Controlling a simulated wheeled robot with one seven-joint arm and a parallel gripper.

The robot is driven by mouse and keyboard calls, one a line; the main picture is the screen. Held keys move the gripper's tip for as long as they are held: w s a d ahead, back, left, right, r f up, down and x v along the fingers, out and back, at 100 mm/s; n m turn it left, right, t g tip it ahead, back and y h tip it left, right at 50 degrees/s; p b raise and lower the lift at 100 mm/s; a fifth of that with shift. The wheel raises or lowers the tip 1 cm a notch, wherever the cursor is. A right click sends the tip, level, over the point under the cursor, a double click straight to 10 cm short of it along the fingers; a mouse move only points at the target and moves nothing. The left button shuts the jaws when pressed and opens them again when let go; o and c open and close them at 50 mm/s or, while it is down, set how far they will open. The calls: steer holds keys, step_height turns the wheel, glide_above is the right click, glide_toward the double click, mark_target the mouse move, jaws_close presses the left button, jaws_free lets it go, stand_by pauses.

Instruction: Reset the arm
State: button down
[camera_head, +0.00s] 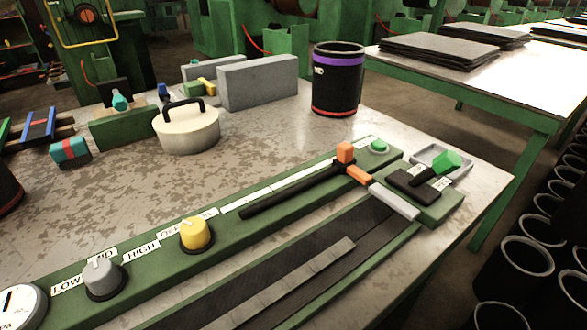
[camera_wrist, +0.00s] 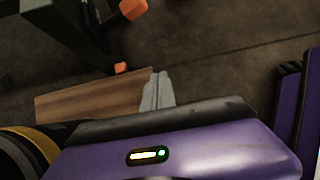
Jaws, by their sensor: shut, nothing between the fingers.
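My gripper (camera_wrist: 157,80) shows in the wrist view as two pale grey fingers side by side, shut with nothing between them. They rise above the dark edge of my purple housing, which carries a small lit indicator and fills the lower part of the view. The lower part of the fingers is hidden. Dark floor lies behind the fingers, with a brown board-like piece (camera_wrist: 90,98) to their left. In the head view neither my arm nor my gripper can be seen.
In the head view a worn metal table (camera_head: 110,195) bears a green control panel with knobs (camera_head: 196,234), a lidded pot (camera_head: 187,130), a grey block (camera_head: 258,82) and a black cylinder (camera_head: 338,80). Several black sleeves (camera_head: 525,258) stand at right. Bare tabletop lies left of the panel.

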steer(key=s+a+f+m+y, duration=0.25)
steer(key=s+f+m, duration=0.2)
steer(key=s, duration=0.45)
steer(key=s+r+m+t+y, duration=0.5)
steer(key=s+r+m, duration=0.5)
steer(key=s+r, duration=0.25)
steer(key=s+d+r+m+t+p, duration=0.1)
steer(key=r+p, duration=0.6)
steer(key=r, duration=1.2)
steer(key=s+d+r+m+t+p, duration=0.1)
steer(key=r+m+p, duration=0.5)
steer(key=r, duration=1.3)
steer(key=s+d+r+m+t+p, duration=0.2)
steer(key=r+t+p, duration=0.3)
steer(key=r, duration=1.4)
steer(key=m+p, duration=0.1)
steer(key=p, duration=0.3)
steer(key=shift+d+r, duration=0.3)
steer(key=shift+r, duration=0.1)
